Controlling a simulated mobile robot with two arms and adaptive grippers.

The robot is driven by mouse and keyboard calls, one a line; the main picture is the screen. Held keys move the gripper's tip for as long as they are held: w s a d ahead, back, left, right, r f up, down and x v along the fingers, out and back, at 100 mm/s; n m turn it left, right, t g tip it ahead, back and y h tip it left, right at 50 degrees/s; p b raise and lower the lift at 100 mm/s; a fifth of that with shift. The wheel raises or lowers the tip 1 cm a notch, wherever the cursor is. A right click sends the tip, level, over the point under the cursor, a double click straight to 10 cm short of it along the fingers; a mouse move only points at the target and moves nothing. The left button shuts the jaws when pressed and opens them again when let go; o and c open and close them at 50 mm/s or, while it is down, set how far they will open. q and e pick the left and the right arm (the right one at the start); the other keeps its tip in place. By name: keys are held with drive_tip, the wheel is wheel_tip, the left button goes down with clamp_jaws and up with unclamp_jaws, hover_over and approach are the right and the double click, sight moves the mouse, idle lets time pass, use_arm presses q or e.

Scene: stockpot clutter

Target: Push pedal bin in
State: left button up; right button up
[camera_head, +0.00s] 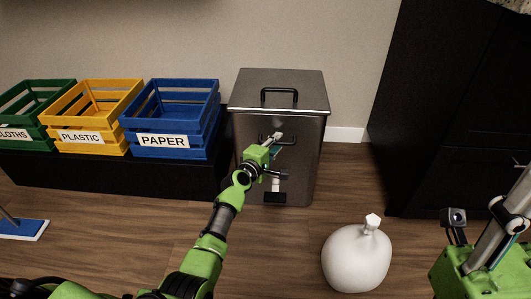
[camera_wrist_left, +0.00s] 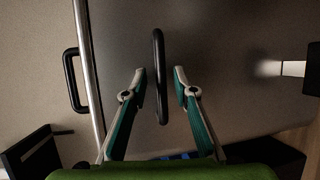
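The pedal bin (camera_head: 305,165) is a grey metal box by the wall, its lid shut. It has a black handle (camera_head: 293,93) on the lid and another on its front. A black pedal (camera_head: 275,198) is low on the front. My left gripper (camera_head: 278,142) is at the front handle. In the left wrist view its open fingers (camera_wrist_left: 159,73) are on either side of that front handle (camera_wrist_left: 160,105), with gaps visible. The lid handle (camera_wrist_left: 72,80) is at the left there. My right arm's green end (camera_head: 480,265) is at the lower right; its fingers are not clear.
Green, yellow and blue crates (camera_head: 165,142) stand on a low black bench (camera_head: 110,175) left of the bin. A white tied bag (camera_head: 356,258) lies on the floor at front right. A black cabinet (camera_head: 435,120) stands at right. Wooden floor is clear between bin and bag.

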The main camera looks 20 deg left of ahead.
use_arm(q)
drive_tip(key=v, duration=1)
drive_tip(key=shift+s+r, duration=0.15)
drive_tip(key=shift+s, duration=0.15)
drive_tip(key=shift+a, duration=0.15)
